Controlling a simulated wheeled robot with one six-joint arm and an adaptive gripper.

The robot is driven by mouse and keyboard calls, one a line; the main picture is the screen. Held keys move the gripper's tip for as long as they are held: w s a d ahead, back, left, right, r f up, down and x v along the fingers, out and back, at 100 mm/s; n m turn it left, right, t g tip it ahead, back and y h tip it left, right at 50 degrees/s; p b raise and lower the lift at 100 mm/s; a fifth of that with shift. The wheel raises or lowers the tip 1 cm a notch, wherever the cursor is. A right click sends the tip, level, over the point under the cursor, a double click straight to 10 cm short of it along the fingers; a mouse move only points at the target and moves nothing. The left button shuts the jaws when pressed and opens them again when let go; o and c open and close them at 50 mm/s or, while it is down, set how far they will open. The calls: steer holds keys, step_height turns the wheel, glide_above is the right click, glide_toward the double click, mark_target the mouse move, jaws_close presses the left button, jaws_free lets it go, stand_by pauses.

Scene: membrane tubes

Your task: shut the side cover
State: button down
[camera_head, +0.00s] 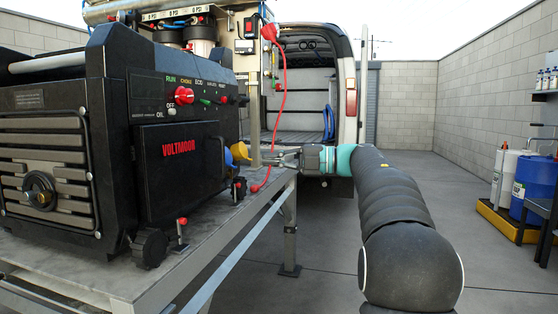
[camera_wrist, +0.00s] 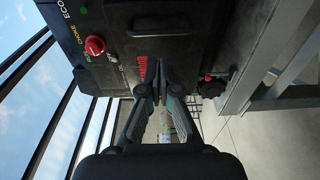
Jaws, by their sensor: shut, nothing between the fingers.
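The side cover (camera_head: 178,185) is the flat black panel lettered VOLTMOOR in red, on the control side of the black generator (camera_head: 105,120). It looks near flush with the housing, but I cannot tell whether it is fully shut. In the wrist view the cover (camera_wrist: 138,72) shows beyond the fingers, its red lettering partly hidden by them. My gripper (camera_head: 268,158) is shut and empty, to the right of the cover in the head view, beside the yellow plug. In the wrist view the fingertips (camera_wrist: 160,84) are together in front of the panel; whether they touch it is unclear.
The generator stands on a grey metal bench (camera_head: 215,235). A yellow plug (camera_head: 238,152) and a hanging red cable (camera_head: 284,90) are close to my gripper. A red knob (camera_head: 183,95) sits above the cover.

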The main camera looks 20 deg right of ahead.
glide_toward(214, 157)
steer(key=s+x, duration=0.1)
steer(key=x, duration=0.3)
steer(key=shift+a, duration=0.2)
steer(key=shift+w+a+r+p, duration=0.15)
steer(key=shift+w+a+p, duration=0.6)
steer(key=shift+w+p, duration=0.35)
steer(key=shift+a, duration=0.1)
